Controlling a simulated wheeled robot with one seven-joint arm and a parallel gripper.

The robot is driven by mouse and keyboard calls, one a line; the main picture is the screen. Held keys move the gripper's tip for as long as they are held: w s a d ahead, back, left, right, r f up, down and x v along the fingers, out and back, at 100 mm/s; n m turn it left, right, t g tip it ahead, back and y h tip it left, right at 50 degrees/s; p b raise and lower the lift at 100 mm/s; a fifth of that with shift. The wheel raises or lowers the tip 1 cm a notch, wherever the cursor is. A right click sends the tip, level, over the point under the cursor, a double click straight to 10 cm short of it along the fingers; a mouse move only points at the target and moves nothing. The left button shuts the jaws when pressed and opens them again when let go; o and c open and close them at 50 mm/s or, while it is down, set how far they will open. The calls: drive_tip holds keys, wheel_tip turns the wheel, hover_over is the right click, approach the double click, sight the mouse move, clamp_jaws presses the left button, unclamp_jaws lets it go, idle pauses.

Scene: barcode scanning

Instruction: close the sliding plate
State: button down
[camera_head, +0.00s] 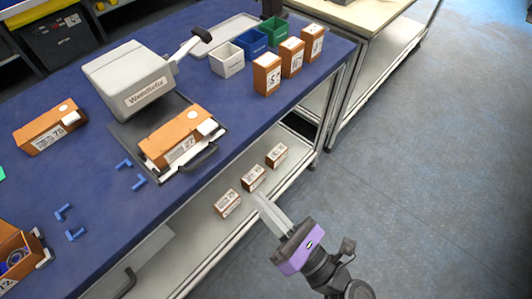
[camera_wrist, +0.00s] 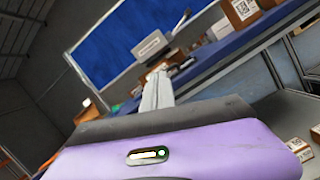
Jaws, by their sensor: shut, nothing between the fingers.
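The grey Wendtofix machine (camera_head: 135,80) stands on the blue table. A dark sliding plate (camera_head: 140,133) sticks out from its front, with a black handle (camera_head: 196,165) at its near edge. An orange box (camera_head: 172,137) lies on the plate and hides much of it. My gripper (camera_head: 258,197) is shut and empty, out past the table's front edge and apart from the handle. The machine also shows small in the wrist view (camera_wrist: 150,46), beyond my fingers (camera_wrist: 157,88); the plate is hard to make out there.
An orange box (camera_head: 50,127) lies left of the machine. Orange boxes (camera_head: 267,75) and small bins (camera_head: 227,60) stand to the right. Small blue parts (camera_head: 131,174) lie near the plate. Small boxes (camera_head: 253,178) sit on the lower shelf. Floor at right (camera_head: 440,170) is clear.

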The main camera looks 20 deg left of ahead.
wheel_tip(320, 180, down, 2)
drive_tip(key=n+g, duration=0.1)
drive_tip(key=n, duration=0.2)
drive_tip(key=n+g+p, duration=0.1)
drive_tip(key=n+p, duration=0.2)
approach(204, 161)
drive_tip(key=x, duration=0.5)
drive_tip(key=shift+a, duration=0.1)
drive_tip(key=shift+x, duration=0.85)
drive_tip(key=shift+f, duration=0.1)
drive_tip(key=b+x, duration=0.1)
drive_tip(key=x, duration=0.1)
drive_tip(key=f+b+x, duration=0.1)
drive_tip(key=x, duration=0.1)
drive_tip(key=shift+w+a, duration=0.15)
drive_tip(key=shift+r, duration=0.15)
